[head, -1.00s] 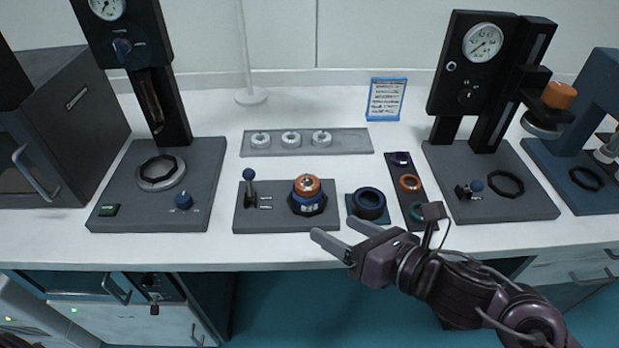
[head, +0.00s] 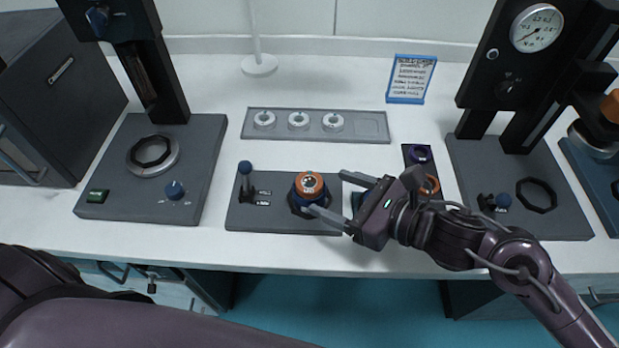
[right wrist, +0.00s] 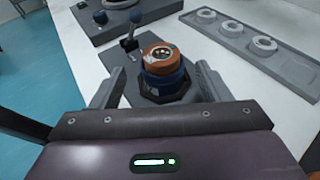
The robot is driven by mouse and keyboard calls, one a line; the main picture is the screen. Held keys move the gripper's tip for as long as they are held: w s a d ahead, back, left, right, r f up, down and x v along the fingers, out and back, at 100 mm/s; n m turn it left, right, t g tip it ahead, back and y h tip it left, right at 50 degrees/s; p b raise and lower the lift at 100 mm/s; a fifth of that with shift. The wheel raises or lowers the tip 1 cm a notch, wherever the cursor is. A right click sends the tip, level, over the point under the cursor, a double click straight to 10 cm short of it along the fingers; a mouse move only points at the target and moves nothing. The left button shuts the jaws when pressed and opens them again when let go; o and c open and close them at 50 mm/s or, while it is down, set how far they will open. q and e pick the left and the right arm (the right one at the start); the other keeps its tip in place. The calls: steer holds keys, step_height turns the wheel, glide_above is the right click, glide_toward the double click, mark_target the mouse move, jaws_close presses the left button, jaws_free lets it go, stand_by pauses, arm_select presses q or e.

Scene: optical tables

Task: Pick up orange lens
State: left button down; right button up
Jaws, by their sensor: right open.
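An orange lens ring (head: 309,183) with a light centre sits on top of a blue ring (head: 300,199) on a dark octagonal mount, on the middle grey base plate (head: 260,213). My right gripper (head: 325,192) is open and empty, just right of this stack, fingers pointing towards it. In the right wrist view the orange ring (right wrist: 160,54) stands upright between and ahead of the two fingers, apart from them. Another orange ring (head: 432,184) lies in the dark strip to the right, partly hidden by my right wrist. My left gripper is out of view.
A lever with a blue knob (head: 245,168) stands left of the stack on the same plate. A grey tray (head: 372,127) with white rings lies behind. A blue-framed sign (head: 410,80) stands at the back.

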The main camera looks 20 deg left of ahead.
mark_target(309, 181)
steer(key=p+x, duration=0.1)
steer(key=x, duration=0.3)
steer(key=shift+w+a+r, duration=0.1)
steer(key=shift+w+a, duration=0.05)
steer(key=c, duration=1.1)
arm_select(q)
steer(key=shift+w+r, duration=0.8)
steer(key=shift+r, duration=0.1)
